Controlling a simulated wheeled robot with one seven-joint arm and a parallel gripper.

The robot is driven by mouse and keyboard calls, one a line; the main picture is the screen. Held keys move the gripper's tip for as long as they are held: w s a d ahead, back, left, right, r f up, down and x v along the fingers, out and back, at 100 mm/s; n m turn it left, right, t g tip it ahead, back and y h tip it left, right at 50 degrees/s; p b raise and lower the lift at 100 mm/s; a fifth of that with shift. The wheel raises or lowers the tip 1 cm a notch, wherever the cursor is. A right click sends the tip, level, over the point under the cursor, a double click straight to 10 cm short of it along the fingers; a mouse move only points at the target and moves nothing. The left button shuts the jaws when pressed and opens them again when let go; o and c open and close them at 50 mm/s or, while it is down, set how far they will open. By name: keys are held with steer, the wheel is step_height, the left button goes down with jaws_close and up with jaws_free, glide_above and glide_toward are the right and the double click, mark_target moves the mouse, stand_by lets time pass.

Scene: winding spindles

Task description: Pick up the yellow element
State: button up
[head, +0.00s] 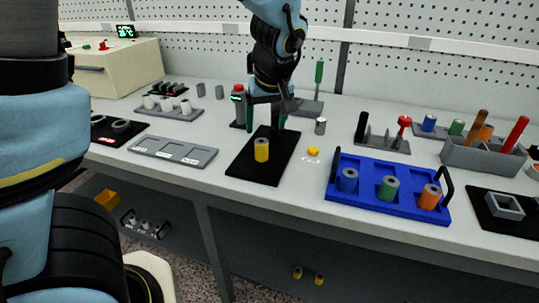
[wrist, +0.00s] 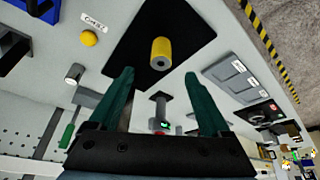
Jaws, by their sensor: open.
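The yellow element (head: 261,150) is a short cylinder with a hole in its top. It stands upright on a black mat (head: 245,173) near the front of the bench. In the wrist view the yellow element (wrist: 161,52) lies beyond the fingertips, roughly between their lines. My gripper (head: 264,115) hangs above and behind it in the head view. The dark green fingers are apart and empty, and they do not touch the element. In the wrist view my gripper (wrist: 158,75) is also open.
A yellow button (head: 313,152) and a metal cylinder (head: 320,126) are right of the mat. A blue tray (head: 335,190) holds blue, green and orange spools. A red-topped device (head: 238,92) stands behind the mat. A grey tray (head: 150,147) lies left, with bare bench between.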

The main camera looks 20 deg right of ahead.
mark_target(262, 142)
steer(key=p+x, duration=0.1)
steer(key=x, duration=0.4)
steer(key=shift+p+x, duration=1)
steer(key=shift+x, duration=1.8)
steer(key=shift+w+a+r, duration=0.1)
steer(key=shift+w, duration=0.1)
jaws_close()
